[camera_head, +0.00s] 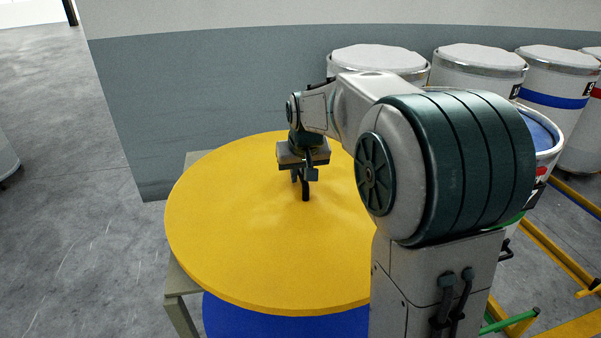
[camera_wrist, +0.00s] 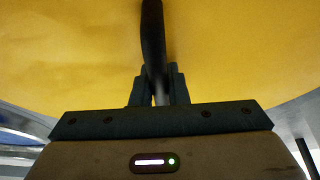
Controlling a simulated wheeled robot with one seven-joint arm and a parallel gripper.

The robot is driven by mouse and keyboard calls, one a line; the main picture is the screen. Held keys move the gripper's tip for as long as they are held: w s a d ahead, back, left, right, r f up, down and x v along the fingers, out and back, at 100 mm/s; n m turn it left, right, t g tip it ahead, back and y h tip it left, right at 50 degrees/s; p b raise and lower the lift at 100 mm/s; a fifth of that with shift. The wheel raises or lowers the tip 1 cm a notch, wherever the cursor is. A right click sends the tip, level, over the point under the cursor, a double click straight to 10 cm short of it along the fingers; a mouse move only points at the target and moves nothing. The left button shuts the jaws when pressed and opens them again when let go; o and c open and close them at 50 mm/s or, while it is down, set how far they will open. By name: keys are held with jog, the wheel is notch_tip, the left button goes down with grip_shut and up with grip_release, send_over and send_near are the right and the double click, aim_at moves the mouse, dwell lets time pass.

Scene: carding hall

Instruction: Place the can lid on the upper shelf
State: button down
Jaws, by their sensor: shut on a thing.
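A large round yellow can lid (camera_head: 235,235) lies roughly level in the middle of the head view and fills most of the wrist view (camera_wrist: 75,55). A black upright handle (camera_head: 305,190) rises from it, and the handle also shows in the wrist view (camera_wrist: 153,40). My gripper (camera_head: 304,176) is shut on this handle, with its fingers (camera_wrist: 158,88) on either side of it. The lid is over a grey-beige stand (camera_head: 180,315), whose upper shelf is mostly hidden beneath it. I cannot tell whether the lid touches the shelf.
A blue disc (camera_head: 275,325) sits lower, under the yellow lid. Several white cans (camera_head: 480,75) stand in a row at the back right. Yellow floor rails (camera_head: 550,245) run at the right. A grey panel (camera_head: 220,85) stands behind the stand.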

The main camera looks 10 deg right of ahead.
jog(key=shift+f+b, duration=0.35)
jog(key=shift+f, duration=0.1)
jog(key=c, duration=1.4)
grip_release()
jog(key=shift+r, duration=0.1)
jog(key=shift+r+p, duration=0.25)
jog(key=shift+p, duration=0.15)
jog(key=v, duration=1.2)
jog(key=shift+r, duration=0.3)
